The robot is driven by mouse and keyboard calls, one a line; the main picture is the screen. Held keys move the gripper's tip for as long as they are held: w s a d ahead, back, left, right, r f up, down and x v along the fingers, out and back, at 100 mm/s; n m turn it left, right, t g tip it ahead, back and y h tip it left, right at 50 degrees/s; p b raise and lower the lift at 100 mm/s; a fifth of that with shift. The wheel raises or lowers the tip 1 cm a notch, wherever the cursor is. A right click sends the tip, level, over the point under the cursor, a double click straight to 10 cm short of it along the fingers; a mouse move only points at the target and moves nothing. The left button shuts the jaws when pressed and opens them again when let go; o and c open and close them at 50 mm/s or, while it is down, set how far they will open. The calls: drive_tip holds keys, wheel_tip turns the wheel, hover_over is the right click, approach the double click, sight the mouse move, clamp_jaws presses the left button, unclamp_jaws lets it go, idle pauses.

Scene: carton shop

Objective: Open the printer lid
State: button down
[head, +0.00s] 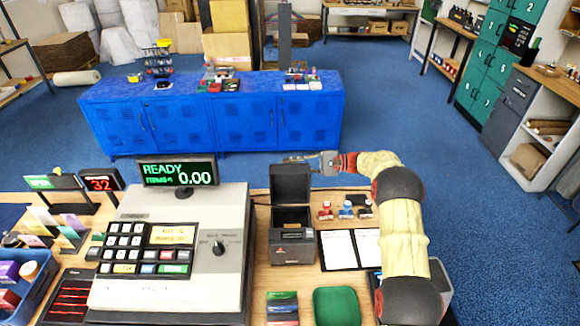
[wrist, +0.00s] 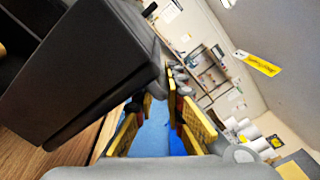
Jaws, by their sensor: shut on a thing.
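The receipt printer (head: 292,250) is a small dark grey box on the wooden counter, right of the big cash register. Its black lid (head: 291,184) stands raised, roughly upright at the back of the printer, and the inside of the body shows open below it. My gripper (head: 300,160) is at the lid's top edge, reaching in from the right, shut on the lid. In the wrist view the dark lid (wrist: 95,70) fills the upper left, close against my yellow-padded fingers (wrist: 165,110). The exact contact is partly hidden there.
The cash register (head: 175,255) fills the counter's left. Small stamps (head: 346,209), an open white booklet (head: 350,249) and a green pad (head: 336,306) lie right of and before the printer. Blue cabinets (head: 215,115) stand beyond, across open blue floor.

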drive_tip(key=shift+s+r+n, duration=0.2)
drive_tip(key=shift+r+n, duration=0.2)
drive_tip(key=shift+r, duration=0.4)
drive_tip(key=c, duration=2.1)
unclamp_jaws()
drive_tip(key=shift+d, duration=0.1)
drive_tip(key=shift+c, duration=0.2)
drive_tip(key=shift+o, duration=1.1)
drive_tip(key=shift+f, duration=0.25)
drive_tip(key=shift+s, duration=0.1)
drive_tip(key=d, duration=1.2)
